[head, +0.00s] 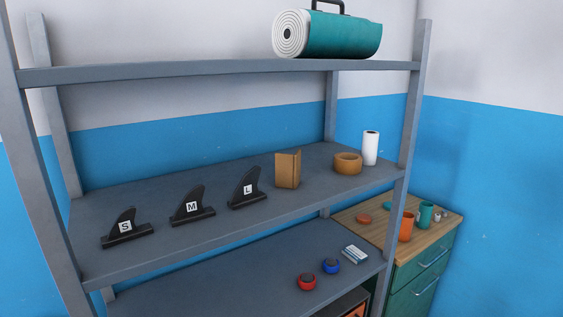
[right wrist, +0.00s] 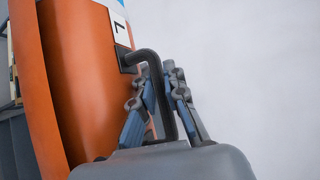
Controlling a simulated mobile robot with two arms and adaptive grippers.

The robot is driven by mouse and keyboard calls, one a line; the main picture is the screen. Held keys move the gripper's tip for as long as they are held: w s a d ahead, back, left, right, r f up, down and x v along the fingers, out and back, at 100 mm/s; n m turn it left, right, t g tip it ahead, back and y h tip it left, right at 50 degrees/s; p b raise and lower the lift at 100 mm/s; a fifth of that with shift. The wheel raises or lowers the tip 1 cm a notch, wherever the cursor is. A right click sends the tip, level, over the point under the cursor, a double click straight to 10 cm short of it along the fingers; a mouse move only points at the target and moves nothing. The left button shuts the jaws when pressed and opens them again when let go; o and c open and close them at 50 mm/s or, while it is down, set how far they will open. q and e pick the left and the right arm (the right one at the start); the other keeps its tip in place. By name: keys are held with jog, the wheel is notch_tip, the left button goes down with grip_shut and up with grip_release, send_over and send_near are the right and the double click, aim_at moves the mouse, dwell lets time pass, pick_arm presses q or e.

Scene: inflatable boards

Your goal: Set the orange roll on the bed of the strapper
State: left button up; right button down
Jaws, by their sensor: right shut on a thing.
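In the right wrist view, the orange roll (right wrist: 85,75) fills the left side, upright in the picture, with a white label marked L near its top. A dark bent handle (right wrist: 163,85) stands out from its side. My right gripper (right wrist: 170,72) is shut on this handle, one finger on each side of it. The roll's ends lie outside the picture. In the head view neither gripper nor the orange roll shows. The strapper is not recognisable in either view.
In the head view, a grey shelf rack (head: 230,69) holds a teal roll (head: 345,35) on top. Fins marked S (head: 125,228), M (head: 192,207) and L (head: 247,190) stand on the middle shelf, with a tape roll (head: 347,163). A green cabinet (head: 420,278) with cups stands at right.

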jog(key=w+d+f+n+g+b, duration=0.15)
jog(key=w+d+f, duration=0.25)
jog(key=w+f, duration=0.85)
jog(key=w+d+f+n+g+b, duration=0.15)
jog(key=w+d+f, duration=0.35)
jog(key=w+f, duration=0.75)
jog(key=d+f+m+t, duration=0.1)
jog(key=d+f, duration=0.3)
jog(key=f, duration=0.8)
jog(key=d+f+m+t, duration=0.15)
jog(key=d+f, duration=0.35)
jog(key=f, duration=0.8)
jog(key=s+d+f+m+t, duration=0.1)
jog(key=s+d+f, duration=0.3)
jog(key=f, duration=0.5)
jog(key=s+d+f+m+t+h+b, duration=0.1)
jog(key=s+d+f+m+t, duration=0.1)
jog(key=f, duration=0.7)
jog(key=s+d+f+m+t+h+b, duration=0.1)
jog(key=s+d+f+t, duration=0.2)
jog(key=s+d+f, duration=0.3)
jog(key=shift+s+f, duration=0.35)
jog(key=shift+f, duration=1.2)
jog(key=shift+f+m+g, duration=0.1)
jog(key=shift+m+g, duration=0.15)
